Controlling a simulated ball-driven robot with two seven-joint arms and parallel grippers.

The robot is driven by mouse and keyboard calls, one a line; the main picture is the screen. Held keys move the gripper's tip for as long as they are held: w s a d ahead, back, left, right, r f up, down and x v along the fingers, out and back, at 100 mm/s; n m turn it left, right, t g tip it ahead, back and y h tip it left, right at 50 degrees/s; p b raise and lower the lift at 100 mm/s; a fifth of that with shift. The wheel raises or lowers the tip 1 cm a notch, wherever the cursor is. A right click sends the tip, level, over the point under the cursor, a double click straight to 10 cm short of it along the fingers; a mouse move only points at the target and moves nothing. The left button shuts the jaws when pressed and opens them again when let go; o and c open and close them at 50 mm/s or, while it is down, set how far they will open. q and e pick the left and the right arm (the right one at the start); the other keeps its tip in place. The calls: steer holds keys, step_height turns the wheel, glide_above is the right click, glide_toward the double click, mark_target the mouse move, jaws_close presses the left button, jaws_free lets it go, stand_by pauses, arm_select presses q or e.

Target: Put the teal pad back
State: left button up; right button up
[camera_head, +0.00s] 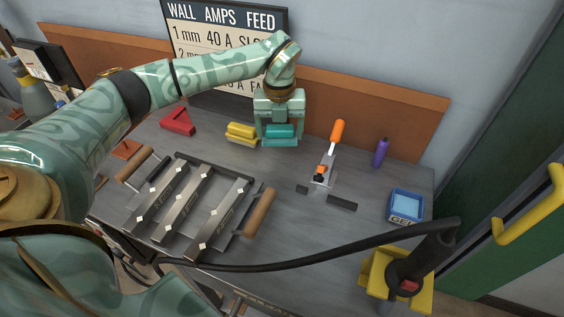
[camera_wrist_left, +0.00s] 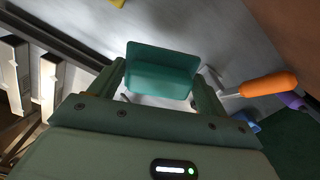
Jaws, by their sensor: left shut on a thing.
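The teal pad (camera_head: 280,132) is a small block held between the fingers of my left gripper (camera_head: 280,138), close to the tabletop near the back of the bench. In the left wrist view the teal pad (camera_wrist_left: 161,72) sits between the two fingers of my left gripper (camera_wrist_left: 163,88), with a wider flat face on its far side. Whether the pad touches the bench I cannot tell. A yellow pad (camera_head: 241,133) lies just left of it on the bench. My right gripper is not seen.
A toggle clamp with an orange handle (camera_head: 337,131) stands right of the pad. Also on the grey bench are a purple bottle (camera_head: 381,153), a blue gel tub (camera_head: 405,205), a red magnet-like triangle (camera_head: 177,121) and a steel-bar frame fixture (camera_head: 180,207). A black cable crosses the front.

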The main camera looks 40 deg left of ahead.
mark_target(280, 127)
arm_select(q)
step_height(280, 127, down, 9)
steer(key=b, duration=0.3)
steer(key=shift+f, duration=0.1)
steer(key=shift+r, duration=0.2)
steer(key=shift+f, duration=0.2)
steer(key=o, duration=1.1)
steer(key=shift+o, duration=0.2)
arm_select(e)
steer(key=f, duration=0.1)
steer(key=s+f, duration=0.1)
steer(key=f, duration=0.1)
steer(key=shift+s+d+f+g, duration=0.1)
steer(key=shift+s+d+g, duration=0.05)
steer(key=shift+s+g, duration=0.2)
arm_select(q)
step_height(280, 127, up, 12)
steer(key=p, duration=0.4)
steer(key=shift+r+p, duration=0.2)
steer(key=shift+p, duration=0.2)
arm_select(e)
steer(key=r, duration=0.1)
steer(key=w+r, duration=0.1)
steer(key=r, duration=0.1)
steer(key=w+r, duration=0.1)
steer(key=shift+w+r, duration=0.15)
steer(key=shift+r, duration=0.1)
